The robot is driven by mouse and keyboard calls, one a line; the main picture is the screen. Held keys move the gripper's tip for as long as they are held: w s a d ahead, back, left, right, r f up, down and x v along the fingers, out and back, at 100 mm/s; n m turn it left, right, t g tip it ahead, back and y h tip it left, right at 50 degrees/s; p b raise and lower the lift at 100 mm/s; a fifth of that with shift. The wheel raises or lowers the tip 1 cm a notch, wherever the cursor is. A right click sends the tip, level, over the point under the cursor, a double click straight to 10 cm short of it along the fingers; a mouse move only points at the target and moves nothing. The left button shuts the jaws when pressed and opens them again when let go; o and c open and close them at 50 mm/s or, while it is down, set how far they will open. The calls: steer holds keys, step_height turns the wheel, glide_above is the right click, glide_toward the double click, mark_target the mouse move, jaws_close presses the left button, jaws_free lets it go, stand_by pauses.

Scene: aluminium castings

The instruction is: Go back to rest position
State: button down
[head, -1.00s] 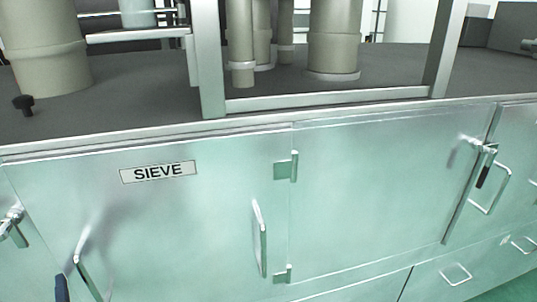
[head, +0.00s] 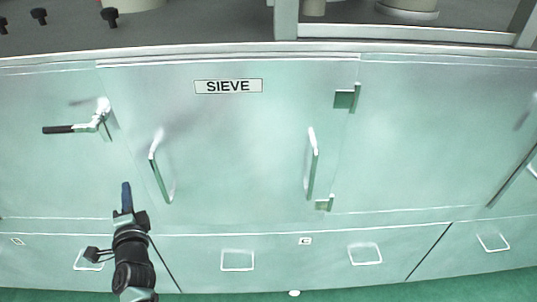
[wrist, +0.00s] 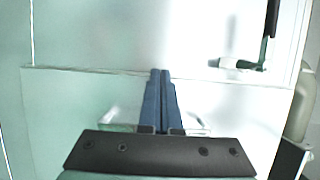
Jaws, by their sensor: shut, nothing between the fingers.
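My gripper (head: 126,197) is at the lower left in the head view, in front of the lower part of the cabinet front. Its blue fingers are together, with nothing between them. In the wrist view the closed fingers (wrist: 160,100) point at the pale cabinet front, with a drawer handle (wrist: 188,128) partly hidden behind them. The door labelled SIEVE (head: 235,130) is closed, with a bar handle on its left (head: 160,165) and another on its right (head: 311,165). I cannot tell how far the fingers are from the cabinet.
A latch with a black grip (head: 85,127) sticks out left of the SIEVE door. Lower drawers have handles, one below the SIEVE door (head: 237,260). The dark worktop (head: 200,30) runs above, with a metal frame (head: 286,20). Green floor (head: 450,285) shows at the bottom.

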steer(key=shift+s+a+p, duration=0.7)
steer(key=shift+s+a, duration=2.4)
steer(key=w+d+r+n, duration=0.1)
steer(key=r, duration=0.4)
steer(key=w+d+r+n+t+y, duration=0.1)
steer(key=w+d+r, duration=0.1)
steer(key=r, duration=0.3)
steer(key=w+d+r+n+t+y, duration=0.1)
steer(key=r, duration=0.3)
steer(key=shift+w+d+r, duration=0.15)
steer(key=shift+w+r, duration=0.15)
steer(key=shift+r, duration=0.1)
steer(key=s+d+r+n+t, duration=0.25)
steer(key=d+r+n, duration=0.25)
steer(key=d+r, duration=0.8)
steer(key=s+d+r+n+t, duration=0.3)
steer(key=d+r, duration=0.6)
steer(key=r, duration=0.8)
steer(key=s+d+r+n+t+h, duration=0.1)
steer(key=s+d+r+t+h, duration=0.1)
steer(key=s+d+r+h, duration=0.3)
steer(key=s+d+r+t+h, duration=0.1)
steer(key=s+d+r+h, duration=0.3)
steer(key=s+d, duration=0.3)
steer(key=d+r, duration=0.1)
steer(key=d, duration=0.2)
steer(key=shift+n+t+h, duration=0.35)
steer(key=shift+n+h, duration=0.05)
